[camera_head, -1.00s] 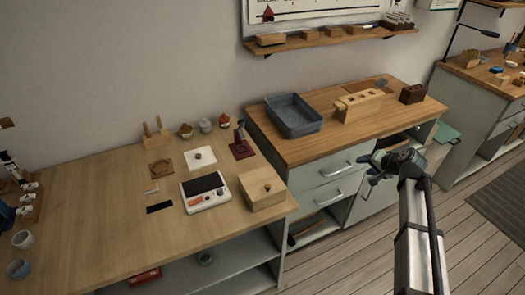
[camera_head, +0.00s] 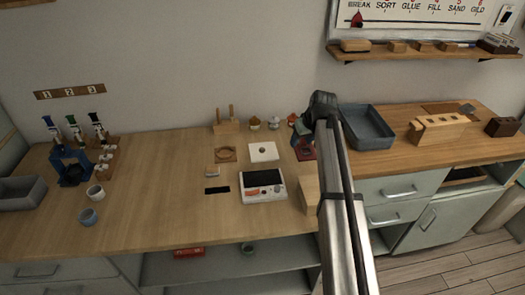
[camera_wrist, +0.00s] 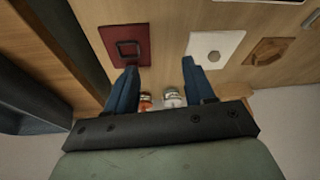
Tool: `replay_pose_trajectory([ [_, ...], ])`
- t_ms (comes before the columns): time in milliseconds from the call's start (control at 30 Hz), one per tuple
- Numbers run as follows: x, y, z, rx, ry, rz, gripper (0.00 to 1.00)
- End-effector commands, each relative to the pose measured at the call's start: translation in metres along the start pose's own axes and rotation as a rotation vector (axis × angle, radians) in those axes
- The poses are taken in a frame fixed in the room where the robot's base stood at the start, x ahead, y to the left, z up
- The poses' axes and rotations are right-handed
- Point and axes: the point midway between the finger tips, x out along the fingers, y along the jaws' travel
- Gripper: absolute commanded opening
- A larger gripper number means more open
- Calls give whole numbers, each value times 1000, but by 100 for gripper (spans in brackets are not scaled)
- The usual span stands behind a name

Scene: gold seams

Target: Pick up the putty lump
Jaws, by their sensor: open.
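A small grey lump (camera_head: 263,149), which looks like the putty lump, sits on a white square tile (camera_head: 263,158) on the wooden bench. In the wrist view the lump (camera_wrist: 213,55) lies on the white tile (camera_wrist: 231,41), right of and beyond my right finger. My gripper (camera_wrist: 160,78) is open and empty, its two blue fingers apart. It is above the back of the bench, beside the lump and not around it.
A dark red plate (camera_wrist: 123,45) with a square frame lies left of the tile. Small jars (camera_wrist: 171,97) show between my fingers. A grey tray (camera_head: 367,127) stands on the right counter.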

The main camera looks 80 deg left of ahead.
Motion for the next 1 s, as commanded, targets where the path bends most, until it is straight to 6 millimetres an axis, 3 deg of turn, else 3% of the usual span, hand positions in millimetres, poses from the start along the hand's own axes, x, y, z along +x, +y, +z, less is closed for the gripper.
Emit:
replay_pose_trajectory([
  [33, -2, -22, -17, -41, -3, 0, 53],
  [133, -9, -58, -38, -94, -3, -3, 53],
  [333, -19, -97, -60, -142, 5, -5, 53],
  [567, -10, -103, -64, -149, 7, -6, 53],
  [1000, 57, -103, -64, -147, 7, -7, 53],
])
